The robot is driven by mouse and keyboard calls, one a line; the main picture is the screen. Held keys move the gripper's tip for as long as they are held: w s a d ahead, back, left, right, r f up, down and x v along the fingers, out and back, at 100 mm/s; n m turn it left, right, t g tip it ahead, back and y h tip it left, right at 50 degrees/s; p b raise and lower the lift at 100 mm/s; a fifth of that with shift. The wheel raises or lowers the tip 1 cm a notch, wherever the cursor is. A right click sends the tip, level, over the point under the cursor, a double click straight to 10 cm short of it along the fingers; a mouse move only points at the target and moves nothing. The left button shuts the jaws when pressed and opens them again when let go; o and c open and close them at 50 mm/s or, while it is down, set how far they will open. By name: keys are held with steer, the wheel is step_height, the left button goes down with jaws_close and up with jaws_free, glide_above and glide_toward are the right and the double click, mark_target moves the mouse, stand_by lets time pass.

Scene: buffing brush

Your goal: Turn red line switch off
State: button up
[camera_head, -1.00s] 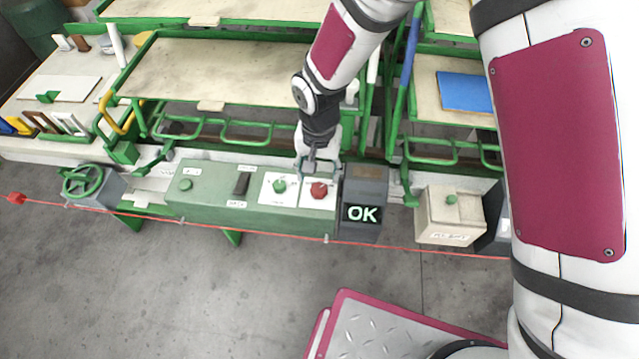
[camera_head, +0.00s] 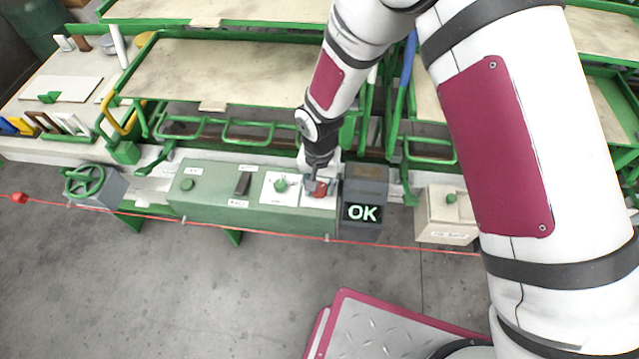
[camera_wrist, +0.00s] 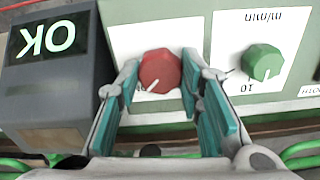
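The red knob (camera_wrist: 160,71) sits on a white plate on the green control panel (camera_head: 215,211). A white pointer line shows on its face in the wrist view. In the head view the red knob (camera_head: 319,189) is partly covered by my gripper (camera_head: 316,192). In the wrist view my gripper (camera_wrist: 158,85) is open, with one teal-padded finger on each side of the red knob. The right finger's tip is close to the knob's edge; I cannot tell if it touches.
A green knob (camera_wrist: 262,62) on a numbered plate is beside the red one. A dark display box (camera_head: 362,213) reading OK stands close on the other side. A red cord (camera_head: 270,233) runs in front of the panel. Green-framed tables stand behind.

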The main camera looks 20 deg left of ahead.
steer(key=shift+n, duration=0.3)
steer(key=shift+c, duration=0.4)
steer(key=n+b, duration=0.1)
steer(key=n, duration=0.2)
steer(key=shift+w+n, duration=0.1)
steer(key=shift+n, duration=0.2)
steer(key=n+b, duration=0.2)
steer(key=n, duration=0.2)
steer(key=shift+n, duration=0.3)
steer(key=n+b, duration=0.2)
steer(key=n, duration=0.2)
steer(key=n+b, duration=0.2)
steer(key=n, duration=0.3)
steer(key=o, duration=1.2)
steer(key=shift+c, duration=0.2)
